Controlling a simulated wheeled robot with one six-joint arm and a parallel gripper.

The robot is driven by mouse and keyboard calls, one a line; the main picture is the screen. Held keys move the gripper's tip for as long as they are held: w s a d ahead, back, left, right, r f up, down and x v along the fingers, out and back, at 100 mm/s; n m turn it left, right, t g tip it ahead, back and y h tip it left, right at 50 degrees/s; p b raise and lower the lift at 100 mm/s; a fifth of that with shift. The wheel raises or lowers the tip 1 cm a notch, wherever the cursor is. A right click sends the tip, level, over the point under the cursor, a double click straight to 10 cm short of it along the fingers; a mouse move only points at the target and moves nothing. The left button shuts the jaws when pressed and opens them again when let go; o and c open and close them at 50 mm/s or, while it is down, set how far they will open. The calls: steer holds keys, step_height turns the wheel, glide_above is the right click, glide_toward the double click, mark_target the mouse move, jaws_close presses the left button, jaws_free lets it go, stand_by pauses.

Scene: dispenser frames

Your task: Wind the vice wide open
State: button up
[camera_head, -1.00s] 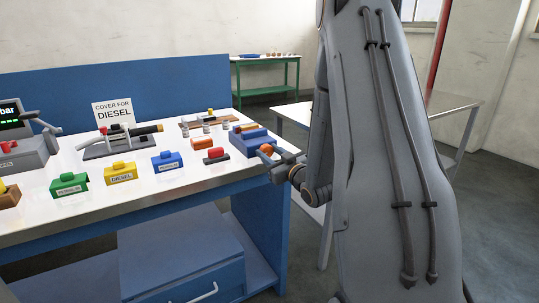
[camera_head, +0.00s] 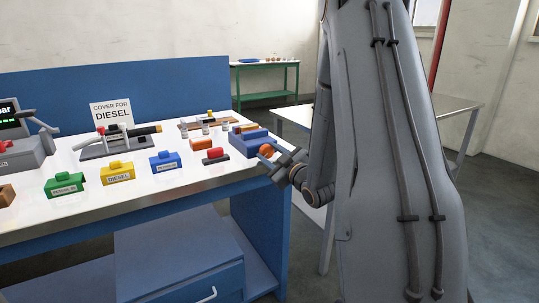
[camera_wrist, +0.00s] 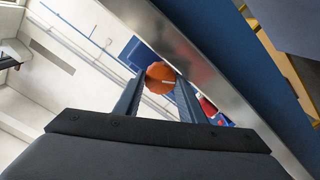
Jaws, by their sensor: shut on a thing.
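My gripper (camera_head: 271,160) is at the bench edge and is shut on the orange knob. In the wrist view the knob (camera_wrist: 159,76) sits between the two fingertips of my gripper (camera_wrist: 159,84), with a pale mark on its face. Part of the blue vice (camera_wrist: 138,55) shows behind it. How far the jaws are apart cannot be told.
Green (camera_head: 65,185), yellow (camera_head: 118,173) and blue (camera_head: 165,161) covers stand along the bench front, left of the vice. A sign (camera_head: 111,115) stands behind.

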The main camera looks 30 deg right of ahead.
steer(key=o, duration=1)
steer(key=shift+o, duration=0.2)
steer(key=m+p, duration=0.2)
steer(key=shift+r+m, duration=0.1)
steer(key=shift+m, duration=0.3)
steer(key=m+p, duration=0.1)
steer(key=m, duration=0.2)
steer(key=shift+d, duration=0.1)
steer(key=s, duration=0.7)
steer(key=s+a+r+m+g+h+p, duration=0.1)
steer(key=s+a+g+p, duration=0.8)
steer(key=s+a+g, duration=0.6)
steer(key=s+a, duration=0.1)
steer(key=s, duration=0.3)
steer(key=shift+a+r, duration=0.3)
steer(key=shift+a, duration=0.05)
